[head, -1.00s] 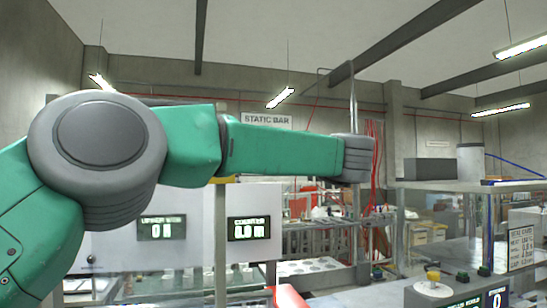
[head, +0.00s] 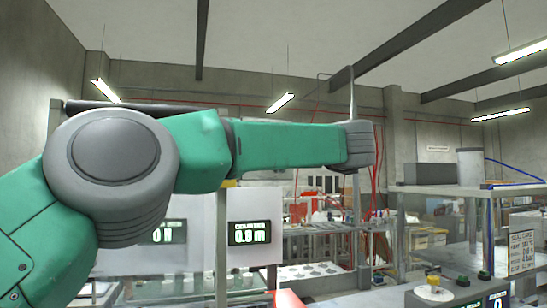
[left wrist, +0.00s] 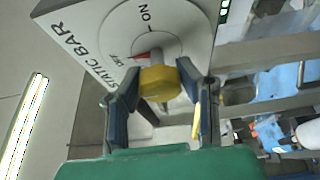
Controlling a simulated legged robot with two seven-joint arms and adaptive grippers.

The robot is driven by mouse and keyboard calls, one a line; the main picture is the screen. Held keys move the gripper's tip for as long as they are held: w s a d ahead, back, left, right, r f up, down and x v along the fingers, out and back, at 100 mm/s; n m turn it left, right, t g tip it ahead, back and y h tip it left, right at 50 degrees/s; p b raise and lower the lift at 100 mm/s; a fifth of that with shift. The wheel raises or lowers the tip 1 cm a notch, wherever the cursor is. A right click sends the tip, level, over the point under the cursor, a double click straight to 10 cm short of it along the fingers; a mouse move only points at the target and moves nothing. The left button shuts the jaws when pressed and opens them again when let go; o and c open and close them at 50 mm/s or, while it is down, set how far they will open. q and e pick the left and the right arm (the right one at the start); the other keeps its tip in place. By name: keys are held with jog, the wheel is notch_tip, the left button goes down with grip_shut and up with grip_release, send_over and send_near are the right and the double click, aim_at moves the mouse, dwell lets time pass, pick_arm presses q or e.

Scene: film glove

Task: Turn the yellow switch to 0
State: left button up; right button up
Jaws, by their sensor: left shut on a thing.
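The yellow switch (left wrist: 158,82) is a knob on a white panel marked STATIC BAR, seen in the left wrist view. A red pointer (left wrist: 143,54) at its base lies toward the OFF mark (left wrist: 112,60); the ON mark (left wrist: 145,14) is higher up. My left gripper (left wrist: 162,76) has its two dark fingers on either side of the knob and is shut on it. In the head view my green left arm reaches across the middle; its gripper and this switch cannot be made out there. My right gripper is not in view.
In the head view a white panel with a counter display (head: 250,232) stands below my forearm. A grey box with another yellow knob (head: 433,275) is at the lower right. Shelves and a bench (head: 460,186) stand on the right. A red object (head: 288,299) shows at the bottom edge.

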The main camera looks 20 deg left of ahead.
pick_arm(q)
jog(key=shift+d+f, duration=0.2)
jog(key=shift+f, duration=0.3)
jog(key=o, duration=1.2)
jog(key=shift+s+r, duration=0.2)
jog(key=shift+r, duration=0.15)
jog(key=shift+d, duration=0.1)
jog(key=shift+s+d, duration=0.1)
jog(key=shift+d, duration=0.15)
jog(key=v, duration=1.1)
jog(key=shift+d, duration=0.25)
jog(key=shift+s+a+f, duration=0.1)
jog(key=shift+s+a, duration=0.05)
jog(key=shift+a, duration=0.1)
jog(key=shift+f, duration=0.1)
